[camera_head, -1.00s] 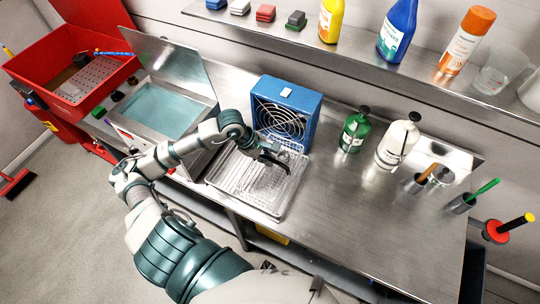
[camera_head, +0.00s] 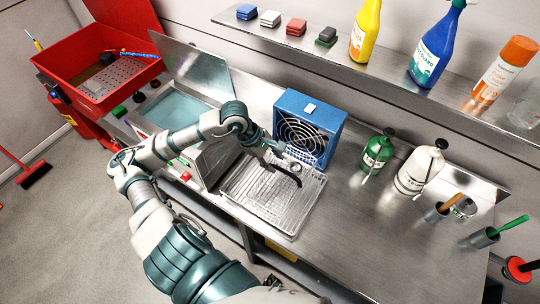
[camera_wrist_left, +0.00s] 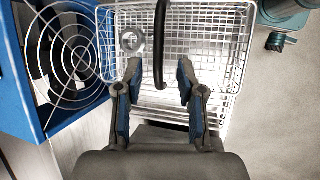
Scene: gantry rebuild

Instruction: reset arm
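My left gripper (camera_head: 274,148) is just above the back of a wire basket (camera_head: 245,203) on the steel bench, beside the blue fan box. A small round metal part (camera_wrist_left: 131,39) shows over the basket mesh. My right gripper is in neither view.
The blue fan box (camera_head: 325,120) stands behind the basket. An open-lidded bath (camera_head: 180,108) is to the left. A green bottle (camera_head: 377,152) and a white bottle (camera_head: 418,170) stand to the right. A shelf (camera_head: 340,60) with bottles runs above.

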